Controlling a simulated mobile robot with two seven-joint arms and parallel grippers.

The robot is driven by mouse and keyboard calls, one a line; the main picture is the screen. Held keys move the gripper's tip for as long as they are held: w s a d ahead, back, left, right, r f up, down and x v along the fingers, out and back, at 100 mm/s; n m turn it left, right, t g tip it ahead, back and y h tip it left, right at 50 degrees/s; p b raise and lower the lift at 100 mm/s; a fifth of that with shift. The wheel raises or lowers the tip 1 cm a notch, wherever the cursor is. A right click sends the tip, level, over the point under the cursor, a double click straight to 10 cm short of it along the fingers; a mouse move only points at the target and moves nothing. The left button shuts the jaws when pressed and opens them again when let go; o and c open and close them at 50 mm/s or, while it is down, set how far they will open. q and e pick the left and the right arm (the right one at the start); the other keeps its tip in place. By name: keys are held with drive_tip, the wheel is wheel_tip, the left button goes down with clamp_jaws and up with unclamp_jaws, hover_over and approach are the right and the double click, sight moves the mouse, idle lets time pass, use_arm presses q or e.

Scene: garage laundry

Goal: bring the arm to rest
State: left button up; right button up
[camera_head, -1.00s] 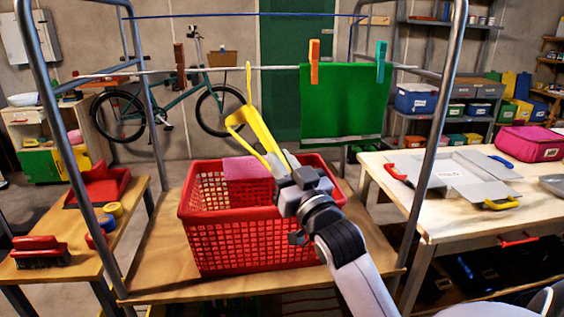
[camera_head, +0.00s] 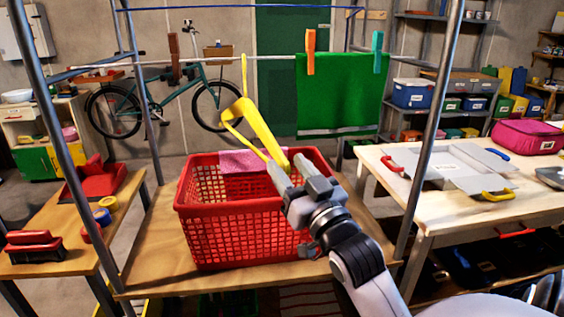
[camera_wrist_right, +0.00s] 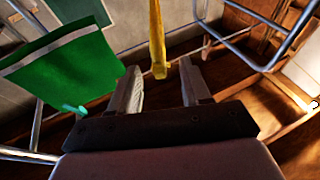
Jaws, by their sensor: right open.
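My right gripper (camera_head: 291,176) is in the middle of the head view, over the right part of a red basket. Its jaws are open. A yellow strap-like cloth (camera_head: 258,126) hangs below a yellow peg (camera_head: 244,75) on the line, and its lower end overlaps the fingertips in the head view. In the right wrist view the open fingers (camera_wrist_right: 161,80) stand apart with nothing between them, and the yellow cloth (camera_wrist_right: 157,38) hangs beyond their tips. I cannot tell whether it touches a finger. My left gripper is not in view.
The red basket (camera_head: 235,221) stands on a wooden board (camera_head: 150,262) inside a metal frame, with a pink cloth (camera_head: 243,161) at its back. A green cloth (camera_head: 338,92) hangs to the right under orange and teal pegs. Tables flank the frame on both sides.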

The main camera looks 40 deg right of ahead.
drive_tip(key=shift+v, duration=1.15)
drive_tip(key=s+a+f+n+g+y, duration=0.1)
drive_tip(key=s+a+f+g, duration=0.15)
drive_tip(key=f, duration=0.45)
drive_tip(key=s+a+f+g+y, duration=0.1)
drive_tip(key=a+f+g, duration=0.1)
drive_tip(key=f+g, duration=0.3)
drive_tip(key=s+a+f+n+g+y, duration=0.1)
drive_tip(key=s+a+f+g, duration=0.1)
drive_tip(key=f, duration=0.6)
drive_tip(key=s+a+f+n+g+y, duration=0.15)
drive_tip(key=s+a+f+g, duration=0.35)
drive_tip(key=s+f+g, duration=0.65)
drive_tip(key=w+a+f+n+t+y, duration=0.1)
drive_tip(key=w+a+f+t, duration=0.2)
drive_tip(key=f+t, duration=0.4)
drive_tip(key=w+t, duration=0.1)
drive_tip(key=t, duration=0.2)
drive_tip(key=shift+w+f+y, duration=0.25)
drive_tip(key=shift+y, duration=0.1)
